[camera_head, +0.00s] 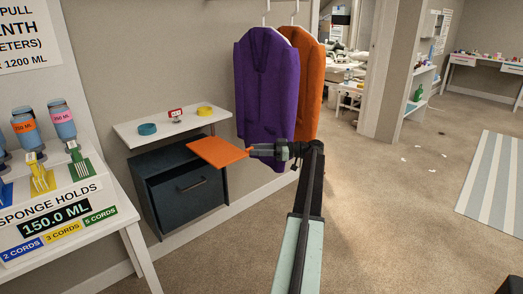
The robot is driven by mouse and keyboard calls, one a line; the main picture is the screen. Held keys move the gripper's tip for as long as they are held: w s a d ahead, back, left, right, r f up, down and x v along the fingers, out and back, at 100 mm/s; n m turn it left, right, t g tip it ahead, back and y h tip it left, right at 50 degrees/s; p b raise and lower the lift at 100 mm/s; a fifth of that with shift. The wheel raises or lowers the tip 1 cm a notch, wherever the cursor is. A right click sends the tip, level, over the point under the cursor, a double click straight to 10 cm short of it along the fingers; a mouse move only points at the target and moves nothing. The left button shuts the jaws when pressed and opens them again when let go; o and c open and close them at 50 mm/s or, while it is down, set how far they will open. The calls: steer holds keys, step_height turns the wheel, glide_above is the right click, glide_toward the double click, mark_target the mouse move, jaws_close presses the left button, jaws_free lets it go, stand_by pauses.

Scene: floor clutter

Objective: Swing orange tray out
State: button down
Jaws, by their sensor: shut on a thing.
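The orange tray (214,151) is a flat orange panel at mid-height. It reaches out at the right front of the dark cabinet, just below the level of the white shelf top. My gripper (252,151) is at the tray's right edge and is shut on it. The arm comes up from the lower right to the tray. How the tray joins the cabinet on its far side is hard to tell.
A dark cabinet (186,192) with a handle stands under a white shelf (150,129) holding small coloured items. Purple (267,90) and orange (307,75) garments hang behind my gripper. A white display table (85,215) stands at left. Floor at right is open.

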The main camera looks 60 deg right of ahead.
steer(key=c, duration=1.4)
jaws_free()
steer(key=shift+w+d+r, duration=0.15)
steer(key=shift+w+r, duration=0.1)
steer(key=shift+w, duration=0.55)
steer(key=shift+c, duration=0.2)
steer(key=shift+f, duration=0.1)
steer(key=v, duration=0.8)
steer(key=shift+s, duration=0.2)
steer(key=shift+f, duration=0.1)
steer(key=shift+a, duration=0.2)
